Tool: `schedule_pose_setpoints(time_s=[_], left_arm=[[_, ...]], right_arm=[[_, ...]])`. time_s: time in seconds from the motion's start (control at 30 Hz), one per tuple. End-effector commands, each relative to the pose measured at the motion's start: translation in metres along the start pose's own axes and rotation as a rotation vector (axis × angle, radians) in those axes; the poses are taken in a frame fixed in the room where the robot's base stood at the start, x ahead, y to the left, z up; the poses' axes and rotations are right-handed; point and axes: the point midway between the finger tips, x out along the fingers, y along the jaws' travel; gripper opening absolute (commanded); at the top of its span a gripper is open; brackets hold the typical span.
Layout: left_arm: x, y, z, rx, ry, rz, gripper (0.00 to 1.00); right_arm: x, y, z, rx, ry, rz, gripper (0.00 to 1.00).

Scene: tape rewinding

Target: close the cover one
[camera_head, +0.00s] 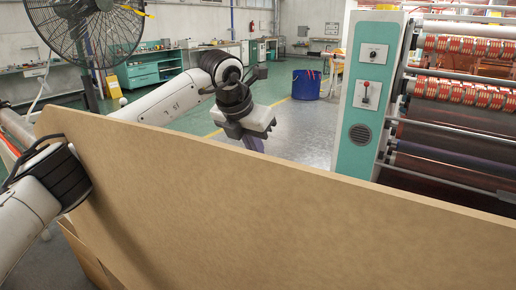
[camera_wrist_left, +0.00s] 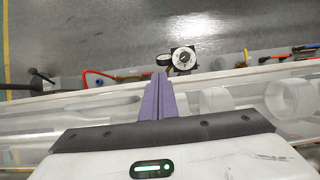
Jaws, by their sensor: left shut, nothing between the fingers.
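My left gripper (camera_head: 254,144) hangs past the far side of the brown board in the head view, pointing down. Its purple fingers (camera_wrist_left: 160,80) are shut and empty in the left wrist view. Below the fingers there is a pale, seemingly see-through structure (camera_wrist_left: 75,122) with rounded roll shapes (camera_wrist_left: 292,98). I cannot tell whether this is the cover or whether the fingers touch it. No cover can be made out for sure in the head view, where the board hides what lies under the gripper. My right gripper is not in view.
The large brown board (camera_head: 260,205) fills the head view's foreground. A teal and white machine (camera_head: 366,95) with red-striped rolls stands right. A black fan (camera_head: 85,30) is upper left, and a blue bin (camera_head: 306,85) stands behind. A round gauge (camera_wrist_left: 183,58) lies beyond the fingers.

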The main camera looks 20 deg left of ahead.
Motion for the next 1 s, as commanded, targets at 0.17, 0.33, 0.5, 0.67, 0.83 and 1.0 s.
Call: schedule_pose_setpoints(time_s=[0.17, 0.33, 0.5, 0.67, 0.83, 1.0], left_arm=[[0.005, 0.0, -0.001, 0.0, 0.0, 0.0, 0.0], [0.006, 0.0, -0.001, 0.0, 0.0, 0.0, 0.0], [0.005, 0.0, -0.001, 0.001, 0.0, 0.0, 0.0], [0.005, 0.0, -0.001, 0.001, 0.0, 0.0, 0.0], [-0.007, 0.0, 0.006, 0.0, -0.002, 0.001, 0.0], [-0.038, 0.001, 0.022, -0.001, -0.002, 0.002, 0.0]], right_arm=[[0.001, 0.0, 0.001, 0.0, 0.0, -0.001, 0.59], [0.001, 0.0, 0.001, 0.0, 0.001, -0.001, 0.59], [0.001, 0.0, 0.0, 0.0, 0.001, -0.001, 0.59], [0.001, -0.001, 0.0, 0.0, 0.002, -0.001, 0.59], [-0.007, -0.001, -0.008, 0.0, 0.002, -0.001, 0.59], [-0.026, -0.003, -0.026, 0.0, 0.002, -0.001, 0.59]])
